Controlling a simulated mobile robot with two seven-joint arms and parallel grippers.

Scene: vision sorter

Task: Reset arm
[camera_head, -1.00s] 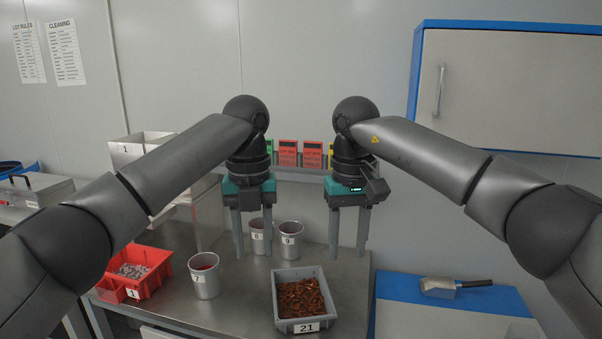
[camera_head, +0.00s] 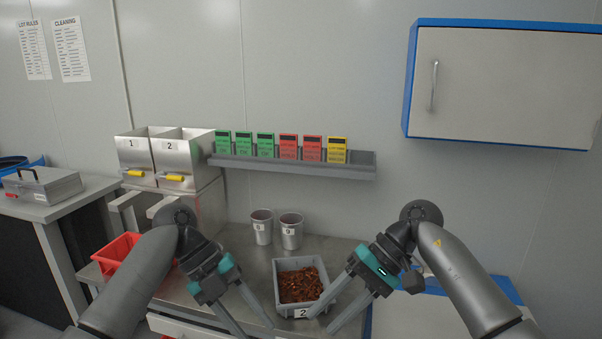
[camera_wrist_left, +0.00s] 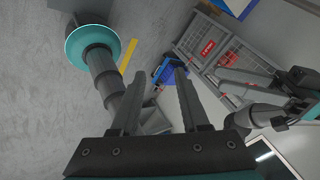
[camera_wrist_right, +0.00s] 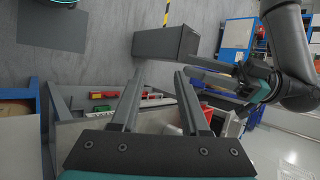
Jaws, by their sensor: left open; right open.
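My left gripper (camera_head: 242,308) is low at the left of the bench in the head view. Its fingers are apart and empty, pointing down and to the right. My right gripper (camera_head: 338,312) is just right of the grey bin. Its fingers are apart and empty, pointing down and to the left. In the left wrist view the two fingers (camera_wrist_left: 155,100) stand apart with nothing between them. In the right wrist view the fingers (camera_wrist_right: 157,100) are also spread and empty.
A grey bin (camera_head: 291,264) of brown parts sits between the grippers on the steel bench (camera_head: 235,262). Metal cups (camera_head: 291,231) stand behind it. A red bin (camera_head: 115,252) is partly hidden by my left arm. A card shelf (camera_head: 290,165) and wall cabinet (camera_head: 505,90) are behind.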

